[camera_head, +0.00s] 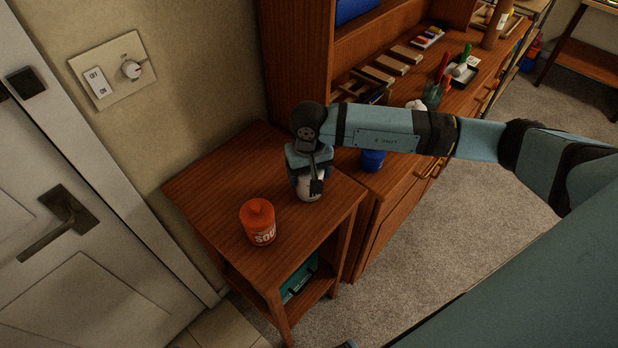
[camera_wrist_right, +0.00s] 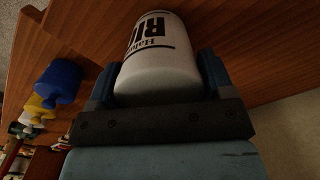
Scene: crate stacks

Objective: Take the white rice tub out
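The white rice tub (camera_head: 309,188) is at the back right of the small wooden side table (camera_head: 213,185). My right gripper (camera_head: 312,177) is over it from above and hides its upper part. In the right wrist view the tub (camera_wrist_right: 160,55), with black lettering, fills the space between the two fingers of my right gripper (camera_wrist_right: 158,80). The fingers appear to touch its sides. I cannot tell whether its base rests on the table top. My left gripper is not in view.
An orange tub (camera_head: 258,222) stands near the table's front left. A teal object (camera_head: 299,278) lies on the lower shelf. A door (camera_head: 75,240) is at left.

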